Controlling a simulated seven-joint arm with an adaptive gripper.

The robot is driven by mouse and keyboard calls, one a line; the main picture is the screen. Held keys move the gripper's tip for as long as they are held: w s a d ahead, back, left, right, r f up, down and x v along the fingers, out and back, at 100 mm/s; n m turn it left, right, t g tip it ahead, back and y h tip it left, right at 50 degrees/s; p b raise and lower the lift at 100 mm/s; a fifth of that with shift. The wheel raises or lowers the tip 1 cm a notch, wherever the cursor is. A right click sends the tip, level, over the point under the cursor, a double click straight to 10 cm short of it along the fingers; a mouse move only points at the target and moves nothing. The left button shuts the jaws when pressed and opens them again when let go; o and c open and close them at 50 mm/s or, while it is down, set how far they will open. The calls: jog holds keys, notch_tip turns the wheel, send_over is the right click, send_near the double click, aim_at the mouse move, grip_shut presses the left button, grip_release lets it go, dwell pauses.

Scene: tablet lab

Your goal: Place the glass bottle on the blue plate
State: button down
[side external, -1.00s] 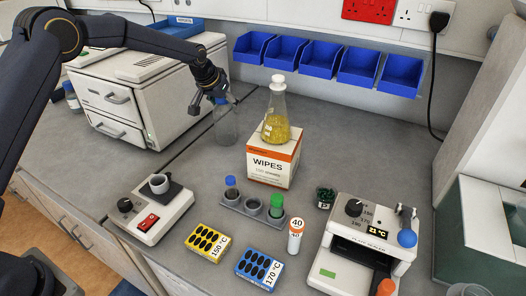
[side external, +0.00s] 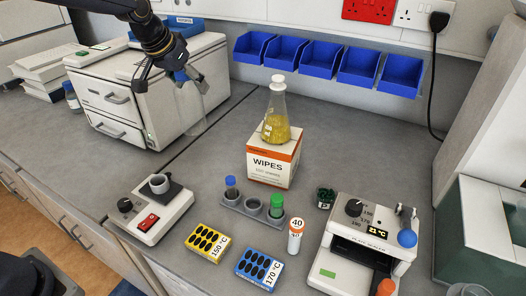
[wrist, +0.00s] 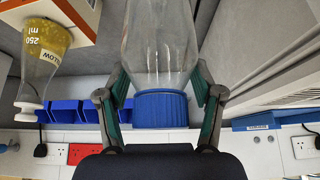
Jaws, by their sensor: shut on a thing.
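The glass bottle (side external: 192,110) is clear with a blue cap. It hangs slightly tilted from my gripper (side external: 180,76), in front of the white drawer unit. In the wrist view the bottle (wrist: 160,45) is between the two fingers of my gripper (wrist: 160,84), which are shut on it just by the blue cap. The blue plate (side external: 259,267), with dark wells and a "170 °C" label, lies flat on the bench near the front edge, well to the lower right of the bottle.
A WIPES box (side external: 273,160) carries a flask of yellow contents (side external: 276,118). A tube rack (side external: 253,208), a yellow 150 °C plate (side external: 207,243), a tube marked 40 (side external: 296,237), a small hotplate (side external: 150,212) and a block device (side external: 360,240) surround the blue plate.

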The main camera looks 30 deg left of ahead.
jog(key=shift+s+r+m, duration=0.1)
jog(key=shift+s+m, duration=0.2)
jog(key=shift+s, duration=0.2)
jog(key=s+d+r+m+g+h, duration=0.15)
jog(key=s+d+m, duration=0.25)
jog(key=s+d, duration=0.45)
jog(key=s+d+m+g+h, duration=0.15)
jog(key=s+d+m, duration=0.35)
jog(key=s, duration=0.7)
jog(key=s+d+m+h, duration=0.2)
jog(key=s+d+m, duration=0.1)
jog(key=s+d, duration=0.65)
jog(key=w+d+f, duration=0.8)
jog(key=w+f, duration=0.2)
jog(key=f, duration=0.2)
